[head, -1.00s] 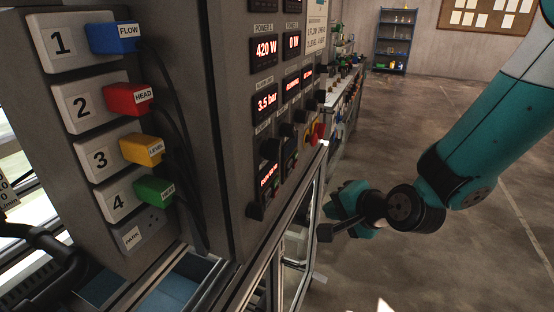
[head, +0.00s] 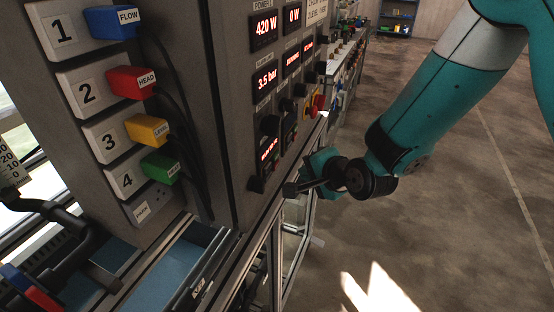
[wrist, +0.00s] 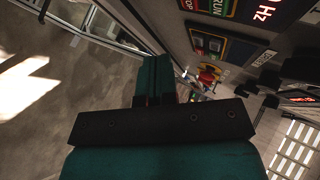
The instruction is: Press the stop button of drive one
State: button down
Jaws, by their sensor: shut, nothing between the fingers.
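The grey control panel (head: 240,110) carries red displays, black knobs and small buttons. The drive names are too small to read, so I cannot tell which button is the stop of drive one. In the wrist view a red plate ending in "OP" (wrist: 189,4) and a green "RUN" plate (wrist: 217,6) are cut by the top edge, beside a large red "Hz" display (wrist: 266,10). My gripper (head: 290,189) is shut and empty, just right of the panel's lower part, apparently apart from it. Its teal fingers (wrist: 155,72) point along the panel in the wrist view.
A red-and-yellow mushroom button (head: 315,104) sits farther along the panel and shows in the wrist view (wrist: 208,76). Numbered sockets with coloured plugs (head: 132,83) stand at left. A metal frame (head: 278,265) runs below the panel. Open floor (head: 440,240) lies at right.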

jog(key=shift+w+a, duration=0.3)
jog(key=shift+a, duration=0.5)
jog(key=shift+w+a, duration=0.3)
jog(key=shift+a, duration=0.5)
dwell(0.8)
jog(key=shift+w+a, duration=0.15)
jog(key=shift+a, duration=0.2)
jog(key=shift+w+a, duration=0.15)
jog(key=shift+a, duration=0.15)
dwell(0.6)
dwell(0.3)
jog(key=shift+s+d, duration=0.3)
jog(key=shift+d, duration=0.4)
jog(key=d, duration=0.1)
jog(key=s+d+b, duration=0.1)
jog(key=d, duration=0.1)
jog(key=s+d, duration=0.1)
jog(key=shift+d+b, duration=0.3)
jog(key=shift+b, duration=0.05)
